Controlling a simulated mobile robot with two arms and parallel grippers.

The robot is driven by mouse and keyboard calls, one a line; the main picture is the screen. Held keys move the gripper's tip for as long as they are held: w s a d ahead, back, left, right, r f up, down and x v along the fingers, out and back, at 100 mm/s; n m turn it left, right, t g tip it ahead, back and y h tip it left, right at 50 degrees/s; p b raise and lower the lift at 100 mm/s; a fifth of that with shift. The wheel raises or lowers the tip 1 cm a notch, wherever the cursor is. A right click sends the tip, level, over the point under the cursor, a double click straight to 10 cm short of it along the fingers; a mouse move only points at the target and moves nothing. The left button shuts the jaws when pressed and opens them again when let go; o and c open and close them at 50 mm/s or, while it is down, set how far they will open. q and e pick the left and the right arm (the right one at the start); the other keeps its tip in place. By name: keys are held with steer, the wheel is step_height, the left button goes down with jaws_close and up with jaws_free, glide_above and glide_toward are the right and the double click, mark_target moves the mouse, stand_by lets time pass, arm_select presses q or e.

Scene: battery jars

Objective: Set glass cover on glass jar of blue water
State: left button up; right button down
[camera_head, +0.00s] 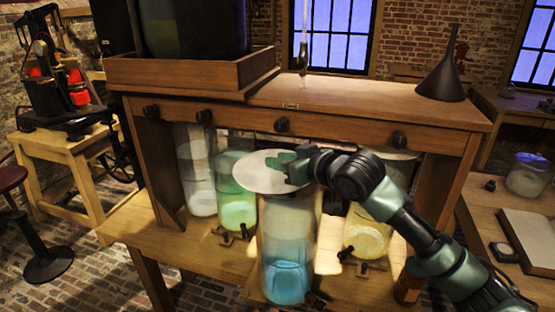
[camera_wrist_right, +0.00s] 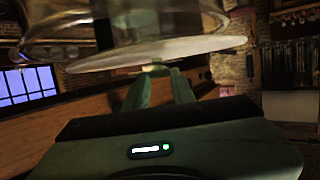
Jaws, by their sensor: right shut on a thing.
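The glass jar of blue water (camera_head: 287,265) stands upright at the front of the wooden bench's lower shelf. The pale, round glass cover (camera_head: 256,174) is at the level of the jar's mouth, its middle set to the left of the jar's. My right gripper (camera_head: 287,168) is shut on the cover's right edge. The right wrist view shows the fingers (camera_wrist_right: 160,75) meeting at the cover's rim (camera_wrist_right: 165,52), with clear glass beside it. I cannot tell whether cover and jar touch. The jar's mouth is partly hidden by the cover. My left gripper is not in view.
A green-liquid jar (camera_head: 236,205) and a jar with pale contents (camera_head: 202,195) stand to the left; a yellow-liquid jar (camera_head: 368,235) stands to the right behind my arm. The knobbed wooden beam (camera_head: 350,132) runs just above. A dark funnel (camera_head: 443,80) stands on top.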

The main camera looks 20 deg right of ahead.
steer(key=shift+s+d+f, duration=0.1)
steer(key=shift+s+d, duration=0.25)
steer(key=shift+d, duration=0.1)
steer(key=shift+s+d, duration=0.1)
steer(key=shift+s+d, duration=0.6)
steer(key=shift+d, duration=0.35)
steer(key=shift+s, duration=0.1)
steer(key=shift+r+p, duration=0.2)
steer(key=shift+p, duration=0.4)
steer(key=shift+f, duration=0.45)
stand_by(0.3)
steer(key=c, duration=1.5)
jaws_free()
steer(key=shift+o, duration=0.2)
steer(key=shift+s+f, duration=0.1)
